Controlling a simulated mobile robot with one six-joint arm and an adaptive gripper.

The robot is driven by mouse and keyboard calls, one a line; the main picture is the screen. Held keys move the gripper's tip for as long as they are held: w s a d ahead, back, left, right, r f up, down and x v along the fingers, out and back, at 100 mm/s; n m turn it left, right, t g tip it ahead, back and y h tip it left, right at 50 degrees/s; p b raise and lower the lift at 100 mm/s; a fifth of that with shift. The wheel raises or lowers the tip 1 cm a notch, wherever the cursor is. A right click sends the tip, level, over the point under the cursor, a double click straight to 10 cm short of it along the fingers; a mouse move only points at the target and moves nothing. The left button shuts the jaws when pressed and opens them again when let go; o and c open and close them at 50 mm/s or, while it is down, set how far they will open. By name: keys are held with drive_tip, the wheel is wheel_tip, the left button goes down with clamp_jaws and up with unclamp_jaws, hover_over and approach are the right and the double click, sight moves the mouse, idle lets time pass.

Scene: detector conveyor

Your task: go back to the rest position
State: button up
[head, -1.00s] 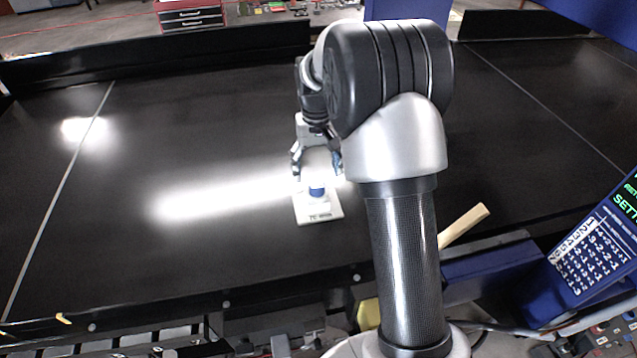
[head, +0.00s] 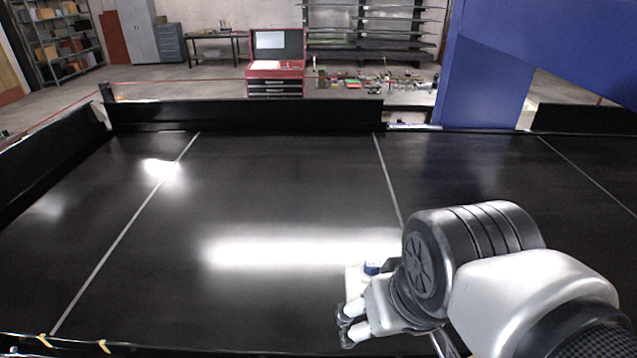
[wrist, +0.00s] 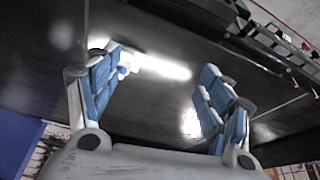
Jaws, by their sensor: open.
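My wrist hides part of the plate.
The black conveyor belt (head: 150,270) is wide and mostly clear, with bright reflections. A low black wall (head: 245,115) runs along its far side. A blue frame (head: 485,70) stands at the right. A red tool chest (head: 277,76) is on the floor behind.

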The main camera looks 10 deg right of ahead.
drive_tip(key=s, duration=0.1)
drive_tip(key=s+f, duration=0.1)
drive_tip(key=shift+s+a+f, duration=0.15)
drive_tip(key=shift+s+a, duration=0.05)
drive_tip(key=shift+s, duration=0.2)
wheel_tip(320, 180, down, 25)
drive_tip(key=b, duration=2.5)
drive_tip(key=shift+f, duration=0.2)
drive_tip(key=shift+c, duration=0.2)
